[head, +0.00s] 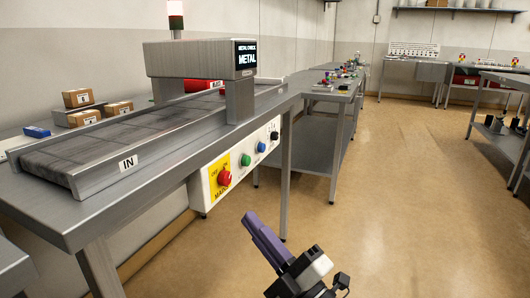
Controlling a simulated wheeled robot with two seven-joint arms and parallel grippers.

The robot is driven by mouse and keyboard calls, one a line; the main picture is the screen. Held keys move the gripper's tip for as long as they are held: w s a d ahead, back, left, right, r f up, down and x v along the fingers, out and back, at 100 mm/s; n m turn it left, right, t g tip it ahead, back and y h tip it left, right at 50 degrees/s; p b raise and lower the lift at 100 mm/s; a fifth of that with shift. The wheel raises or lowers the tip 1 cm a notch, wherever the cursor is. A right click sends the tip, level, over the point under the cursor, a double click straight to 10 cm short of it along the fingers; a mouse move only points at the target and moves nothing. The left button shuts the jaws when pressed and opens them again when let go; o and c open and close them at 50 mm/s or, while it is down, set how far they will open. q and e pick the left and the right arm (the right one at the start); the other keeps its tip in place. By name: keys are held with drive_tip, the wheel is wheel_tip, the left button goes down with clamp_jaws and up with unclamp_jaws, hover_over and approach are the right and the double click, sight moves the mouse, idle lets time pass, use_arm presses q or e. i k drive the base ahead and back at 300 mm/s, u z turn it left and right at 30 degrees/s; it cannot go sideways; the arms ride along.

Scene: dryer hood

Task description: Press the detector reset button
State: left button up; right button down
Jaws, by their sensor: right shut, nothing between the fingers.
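Below the bench edge is a white control panel (210,188). It carries a red knob on a yellow plate (224,178), a green button (245,160), a blue button (261,147) and a dark button (274,135). The small labels are unreadable, so I cannot tell which is the reset. My right gripper (251,220), with purple fingers, is shut and empty, low in front of the panel and apart from it. My left gripper is out of view.
The conveyor (130,140) has an IN sign at its near end. Cardboard boxes (78,98) and a blue item (37,132) lie behind it. A bench leg (287,175) stands right of the panel. Open floor (400,200) lies to the right.

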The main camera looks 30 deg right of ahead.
sight(261, 147)
drive_tip(key=k, duration=0.65)
drive_tip(key=z, duration=0.5)
drive_tip(key=i, duration=1.7)
